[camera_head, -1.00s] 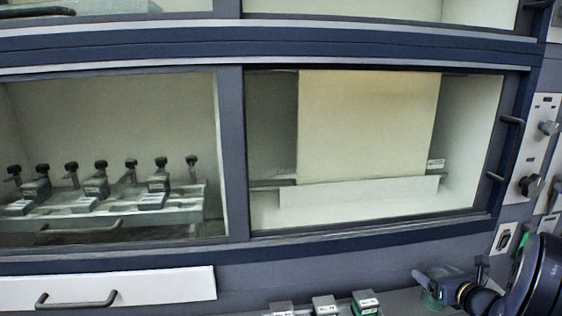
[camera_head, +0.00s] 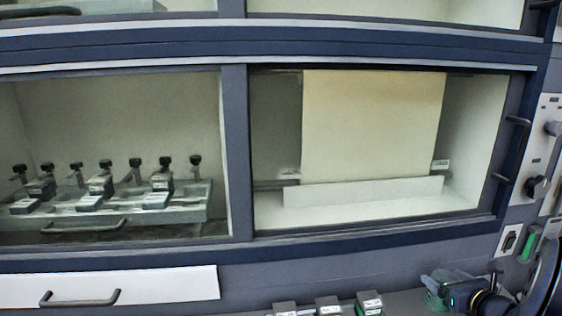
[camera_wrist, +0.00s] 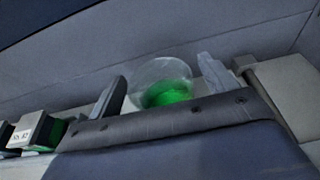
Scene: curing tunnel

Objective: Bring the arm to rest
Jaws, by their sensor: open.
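My gripper (camera_head: 458,288) is at the lower right in the head view, low in front of the cabinet. In the wrist view its two fingers (camera_wrist: 160,84) stand apart, so it is open. A clear round cup with green contents (camera_wrist: 168,94) shows between and beyond the fingers. I cannot tell whether they touch it. A translucent greenish shape (camera_head: 436,296) beside my gripper in the head view looks like the same cup. My dark arm is partly cut off at the right edge.
Small labelled blocks (camera_head: 328,306) stand on the ledge left of my gripper; one shows in the wrist view (camera_wrist: 38,132). The glazed cabinet holds a rack of clamps (camera_head: 110,212) and a pale panel (camera_head: 372,125). Handles (camera_head: 80,299) and knobs (camera_head: 538,187) stick out.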

